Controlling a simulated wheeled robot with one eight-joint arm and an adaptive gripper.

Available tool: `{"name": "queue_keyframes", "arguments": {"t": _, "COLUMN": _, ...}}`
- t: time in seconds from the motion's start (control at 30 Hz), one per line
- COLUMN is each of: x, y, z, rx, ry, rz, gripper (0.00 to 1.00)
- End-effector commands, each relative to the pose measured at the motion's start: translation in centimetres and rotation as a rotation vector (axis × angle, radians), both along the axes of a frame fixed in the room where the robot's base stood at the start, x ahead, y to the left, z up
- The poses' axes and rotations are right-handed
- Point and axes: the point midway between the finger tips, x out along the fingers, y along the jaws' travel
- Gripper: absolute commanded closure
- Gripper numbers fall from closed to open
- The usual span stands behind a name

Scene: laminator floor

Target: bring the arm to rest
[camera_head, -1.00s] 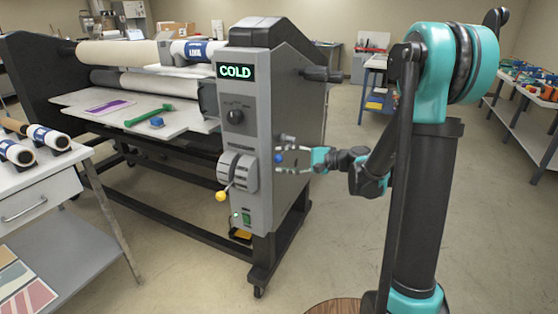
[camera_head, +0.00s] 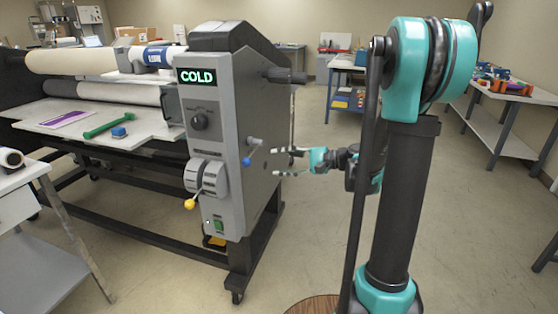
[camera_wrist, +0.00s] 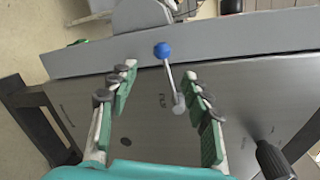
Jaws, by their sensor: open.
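My gripper (camera_head: 282,161) is open and empty beside the right side panel of the laminator (camera_head: 262,110). In the wrist view my gripper (camera_wrist: 163,85) has its two green-padded fingers spread apart. A lever with a blue knob (camera_head: 247,161) stands on the side panel, just left of the fingertips. In the wrist view the blue knob (camera_wrist: 163,50) lies beyond the fingertips, and its rod runs back between them. The fingers look apart from the lever. The laminator's display (camera_head: 197,77) reads COLD. My teal and black arm reaches left from its column.
A yellow-knobbed lever (camera_head: 190,203) is on the laminator's front. A green tool (camera_head: 105,126) and a blue block (camera_head: 118,132) lie on its feed table. A white side table (camera_head: 25,205) stands at left, a bench (camera_head: 505,92) at right. Open floor lies behind my arm.

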Motion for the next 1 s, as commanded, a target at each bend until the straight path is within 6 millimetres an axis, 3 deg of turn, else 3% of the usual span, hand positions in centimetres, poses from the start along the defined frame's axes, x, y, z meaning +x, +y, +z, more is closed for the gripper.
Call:
{"name": "queue_keyframes", "arguments": {"t": 0.17, "x": -1.7, "y": 0.3, "z": -1.6, "rx": -0.11, "ry": -0.017, "rz": -0.002, "gripper": 0.51}}
{"name": "queue_keyframes", "arguments": {"t": 0.37, "x": -7.0, "y": -0.8, "z": -7.1, "rx": -0.472, "ry": -0.091, "rz": 0.014, "gripper": 0.51}}
{"name": "queue_keyframes", "arguments": {"t": 0.57, "x": -12.8, "y": -5.2, "z": -12.5, "rx": -0.879, "ry": -0.205, "rz": 0.076, "gripper": 0.51}}
{"name": "queue_keyframes", "arguments": {"t": 0.7, "x": -16.3, "y": -9.5, "z": -15.2, "rx": -1.149, "ry": -0.294, "rz": 0.144, "gripper": 0.51}}
{"name": "queue_keyframes", "arguments": {"t": 0.9, "x": -19.3, "y": -14.3, "z": -16.9, "rx": -1.418, "ry": -0.388, "rz": 0.233, "gripper": 0.51}}
{"name": "queue_keyframes", "arguments": {"t": 1.0, "x": -19.9, "y": -15.5, "z": -17.1, "rx": -1.483, "ry": -0.41, "rz": 0.257, "gripper": 0.51}}
